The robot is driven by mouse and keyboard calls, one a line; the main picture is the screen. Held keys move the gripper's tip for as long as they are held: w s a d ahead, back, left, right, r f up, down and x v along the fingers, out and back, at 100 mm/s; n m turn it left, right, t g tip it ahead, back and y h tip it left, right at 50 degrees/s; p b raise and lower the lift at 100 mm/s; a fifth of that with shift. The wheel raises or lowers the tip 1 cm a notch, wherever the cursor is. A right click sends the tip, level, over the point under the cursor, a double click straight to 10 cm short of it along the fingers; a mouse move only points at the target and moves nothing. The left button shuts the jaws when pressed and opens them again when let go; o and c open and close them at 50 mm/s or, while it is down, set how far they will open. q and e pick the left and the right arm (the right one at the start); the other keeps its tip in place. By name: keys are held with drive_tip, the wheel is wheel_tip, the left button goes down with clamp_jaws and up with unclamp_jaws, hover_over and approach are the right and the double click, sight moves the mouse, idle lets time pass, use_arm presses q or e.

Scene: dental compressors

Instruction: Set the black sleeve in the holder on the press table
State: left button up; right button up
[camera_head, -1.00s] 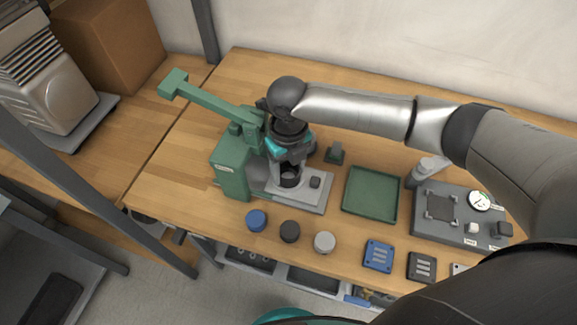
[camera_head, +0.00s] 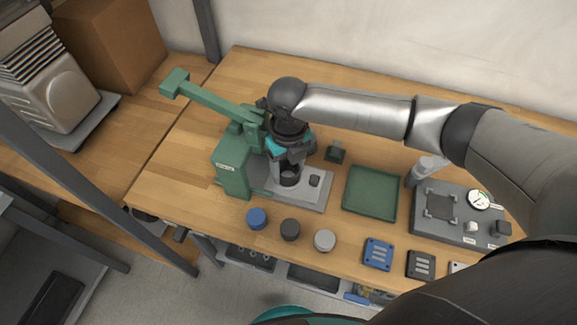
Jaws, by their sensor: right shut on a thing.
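The green press (camera_head: 233,168) stands on the wooden bench with its lever arm reaching up to the left. Its grey press table (camera_head: 313,197) extends to the right of the press body. A black sleeve (camera_head: 289,177) is upright low over the press table. My right gripper (camera_head: 288,165) points down from above and is shut on the sleeve. The wrist and fingers cover the sleeve's upper part, and the holder under it is hidden, so I cannot tell whether the sleeve touches it. My left gripper does not show.
Blue (camera_head: 256,218), black (camera_head: 290,229) and grey (camera_head: 325,240) round caps line the front edge. An empty green tray (camera_head: 370,194) lies right of the press, then a grey gauge station (camera_head: 454,229). Slotted plates (camera_head: 379,254) lie at the front right.

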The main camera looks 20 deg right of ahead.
drive_tip(key=shift+s+d+f, duration=0.2)
drive_tip(key=shift+s+f, duration=0.15)
drive_tip(key=shift+f, duration=0.3)
drive_tip(key=o, duration=1.3)
drive_tip(key=shift+w+d+r+p, duration=0.1)
drive_tip(key=shift+w+r+p, duration=0.1)
drive_tip(key=shift+r+p, duration=0.9)
drive_tip(key=shift+a+r+p, duration=0.2)
drive_tip(key=shift+r+p, duration=0.65)
drive_tip(key=shift+p, duration=0.15)
wheel_tip(320, 180, up, 4)
drive_tip(key=p, duration=0.3)
drive_tip(key=shift+f+p, duration=0.2)
drive_tip(key=shift+p, duration=0.1)
drive_tip(key=shift+f, duration=0.1)
